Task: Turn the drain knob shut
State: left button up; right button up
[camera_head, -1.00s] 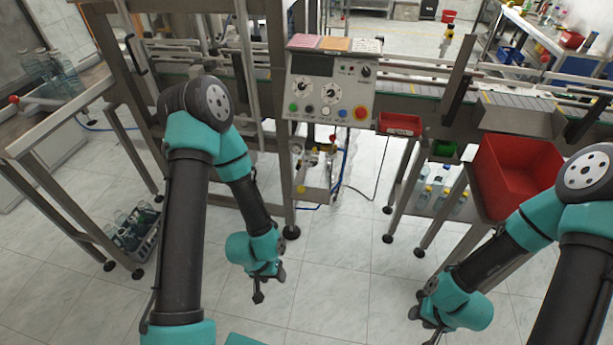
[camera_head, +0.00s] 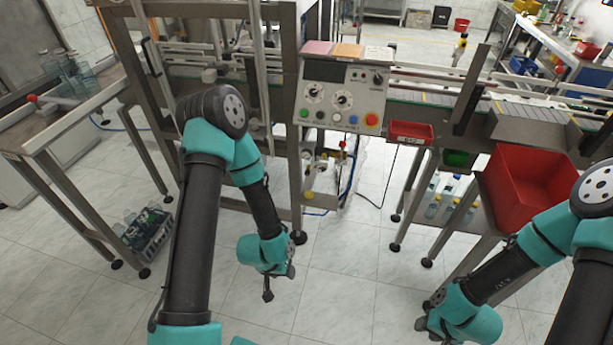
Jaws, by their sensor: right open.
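I cannot tell for certain which part is the drain knob. A small red knob (camera_head: 342,145) shows among the fittings below the control panel (camera_head: 340,92). Another red knob (camera_head: 33,98) sits at the end of a rod by the left bench. My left gripper (camera_head: 268,290) hangs over the floor in front of the machine, apart from both; its fingers are too small to judge. My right gripper (camera_head: 422,328) is open at the bottom right, far from both knobs and partly hidden by its own wrist.
A large red bin (camera_head: 530,190) stands at the right, near my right arm. A crate of bottles (camera_head: 146,232) is on the floor at left. The floor between my arms is clear.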

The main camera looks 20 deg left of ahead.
aim_at(307, 174)
pick_arm(q)
jog(key=w+a+f+m+t+y, duration=0.1)
jog(key=w+t, duration=0.6)
jog(key=w, duration=0.7)
jog(key=w+a+f+m+t+y, duration=0.1)
jog(key=w+a+t+y, duration=0.2)
jog(key=w, duration=1.1)
jog(key=a+t, duration=0.3)
jog(key=t, duration=0.2)
jog(key=shift+w+m+t+y, duration=0.3)
jog(key=shift+w+m+y, duration=0.05)
jog(key=shift+m+y, duration=0.05)
jog(key=w, duration=1.1)
jog(key=w+a, duration=0.1)
jog(key=w, duration=0.5)
jog(key=shift+w, duration=0.15)
jog(key=c, duration=0.9)
